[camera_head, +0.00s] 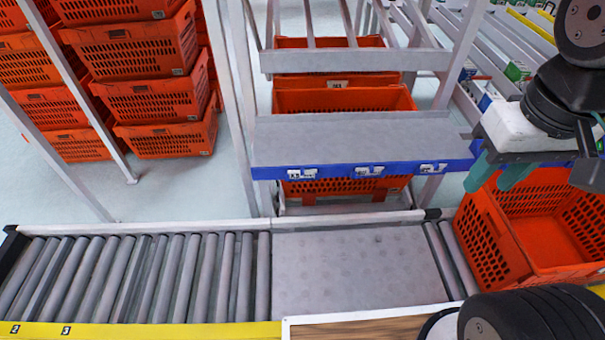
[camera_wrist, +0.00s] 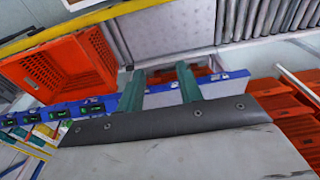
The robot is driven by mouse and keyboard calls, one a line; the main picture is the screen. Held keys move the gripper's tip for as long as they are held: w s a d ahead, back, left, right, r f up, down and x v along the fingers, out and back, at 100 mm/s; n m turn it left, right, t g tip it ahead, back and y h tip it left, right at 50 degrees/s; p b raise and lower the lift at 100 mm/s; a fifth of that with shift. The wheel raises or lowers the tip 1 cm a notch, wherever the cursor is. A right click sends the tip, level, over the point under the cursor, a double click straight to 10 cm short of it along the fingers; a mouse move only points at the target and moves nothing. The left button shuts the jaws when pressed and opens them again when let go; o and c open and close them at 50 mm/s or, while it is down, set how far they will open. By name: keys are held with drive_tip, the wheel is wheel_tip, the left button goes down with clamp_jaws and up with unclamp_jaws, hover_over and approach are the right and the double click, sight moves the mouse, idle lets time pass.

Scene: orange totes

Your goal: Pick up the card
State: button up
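I cannot make out a card in either view. My gripper (camera_head: 497,178) is at the right of the head view, above the back left part of an orange tote. Its two teal fingers point down and stand apart. In the wrist view the gripper (camera_wrist: 160,72) also shows a clear gap between its fingers, with nothing held. The visible inside of the orange tote (camera_head: 482,238) shows no card. The tote also appears at the upper left of the wrist view (camera_wrist: 62,68).
A roller conveyor (camera_head: 170,280) with a flat grey plate (camera_head: 350,265) runs along the front. Behind it stands a grey shelf (camera_head: 350,140) with a blue label strip (camera_head: 330,171) and orange totes. Stacked orange totes (camera_head: 150,95) stand at the back left. The conveyor's left part is clear.

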drive_tip(key=g, duration=0.2)
hover_over(302, 171)
drive_tip(key=shift+n, duration=0.3)
drive_tip(key=f, duration=2.6)
drive_tip(key=shift+s+d, duration=0.2)
drive_tip(key=shift+d, duration=0.1)
drive_tip(key=shift+w+a+r+t, duration=0.1)
drive_tip(key=shift+w+a+t, duration=0.05)
drive_tip(key=shift+w+t, duration=0.15)
wheel_tip(302, 171, down, 8)
drive_tip(key=shift+s+a+r, duration=0.1)
drive_tip(key=shift+s+r, duration=0.05)
drive_tip(key=shift+r, duration=0.05)
clamp_jaws()
